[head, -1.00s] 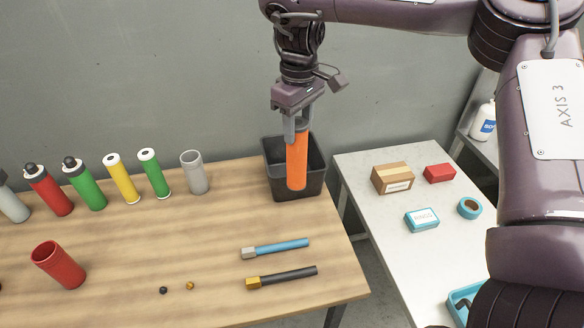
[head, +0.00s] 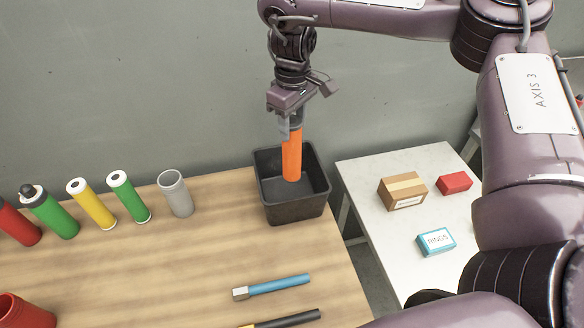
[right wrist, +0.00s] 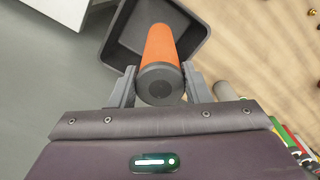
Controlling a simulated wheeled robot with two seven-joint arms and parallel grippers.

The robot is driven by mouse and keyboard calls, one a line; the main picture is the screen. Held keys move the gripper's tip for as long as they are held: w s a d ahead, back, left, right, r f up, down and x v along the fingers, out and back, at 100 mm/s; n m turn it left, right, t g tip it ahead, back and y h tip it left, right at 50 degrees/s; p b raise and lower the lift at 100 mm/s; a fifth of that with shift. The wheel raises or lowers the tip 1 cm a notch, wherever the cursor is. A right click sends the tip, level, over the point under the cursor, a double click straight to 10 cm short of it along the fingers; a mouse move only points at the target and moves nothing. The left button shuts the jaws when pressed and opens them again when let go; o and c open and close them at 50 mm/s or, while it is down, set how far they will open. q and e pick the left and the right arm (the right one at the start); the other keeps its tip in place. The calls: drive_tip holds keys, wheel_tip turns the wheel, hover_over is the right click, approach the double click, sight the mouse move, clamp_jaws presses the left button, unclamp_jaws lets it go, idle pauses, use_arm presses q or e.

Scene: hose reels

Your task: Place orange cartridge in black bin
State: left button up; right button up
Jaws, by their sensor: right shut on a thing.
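The orange cartridge (head: 292,155) hangs upright from my right gripper (head: 291,122). The gripper is shut on its dark upper end. In the right wrist view the cartridge (right wrist: 160,45) sits between the two grey fingers (right wrist: 160,88) with its dark cap toward the camera. The black bin (head: 296,209) stands on the wooden table's back right corner. The cartridge's lower end shows in front of the bin's inside, over its opening; whether it touches the floor I cannot tell. The bin also shows in the right wrist view (right wrist: 119,57). My left gripper is not in view.
A grey empty tube (head: 176,194) stands left of the bin, with green, yellow and red cartridges beyond. A blue-handled tool (head: 272,287) lies in front. A white side table (head: 360,172) to the right holds a cardboard box (head: 402,191) and a blue box (head: 436,242).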

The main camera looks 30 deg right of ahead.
hover_over(293, 164)
drive_tip(key=w+d, duration=0.1)
drive_tip(key=w, duration=0.1)
drive_tip(key=f, duration=0.5)
drive_tip(key=shift+w+d+f, duration=0.15)
drive_tip(key=shift+d+f, duration=0.05)
wheel_tip(293, 164, down, 3)
drive_tip(key=shift+f+b, duration=0.1)
drive_tip(key=shift+b, duration=0.3)
drive_tip(key=shift+f, duration=0.3)
wheel_tip(293, 164, down, 4)
drive_tip(key=shift+r+b, duration=0.15)
drive_tip(key=shift+b, duration=0.3)
drive_tip(key=shift+f, duration=0.25)
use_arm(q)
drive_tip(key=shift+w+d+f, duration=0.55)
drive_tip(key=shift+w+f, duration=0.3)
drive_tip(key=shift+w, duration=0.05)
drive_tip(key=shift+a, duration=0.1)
use_arm(e)
drive_tip(key=shift+a, duration=0.1)
drive_tip(key=o, duration=1.1)
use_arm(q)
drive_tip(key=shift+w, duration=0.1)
use_arm(e)
drive_tip(key=shift+o, duration=1.1)
